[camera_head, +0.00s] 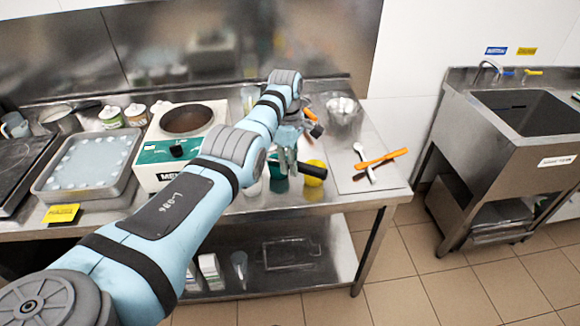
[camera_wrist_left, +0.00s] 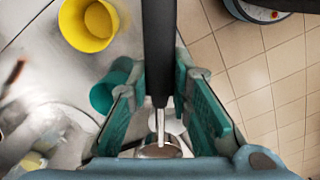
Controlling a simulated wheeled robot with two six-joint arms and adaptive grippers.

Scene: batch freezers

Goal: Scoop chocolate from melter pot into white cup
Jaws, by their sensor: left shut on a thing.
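My left gripper (camera_head: 287,160) is shut on the black handle (camera_head: 312,171) of a scoop, above the right part of the steel table. In the left wrist view the scoop's handle (camera_wrist_left: 158,45) runs between the teal fingers to a thin metal shaft. A round brownish end (camera_wrist_left: 158,151) shows below it, partly hidden by my gripper; I cannot tell whether it holds chocolate. The melter pot (camera_head: 188,119), with a dark brown round opening, sits left of my arm. A whitish cup (camera_head: 252,188) is partly hidden beside my forearm. My right gripper is not in view.
A yellow cup (camera_head: 314,177) and a teal cup (camera_head: 278,184) stand beneath my gripper. A clear container (camera_head: 344,114) and an orange-handled spatula (camera_head: 382,158) are to the right. A metal tray (camera_head: 128,186) and small jars (camera_head: 136,115) are left. A sink (camera_head: 525,112) stands apart at right.

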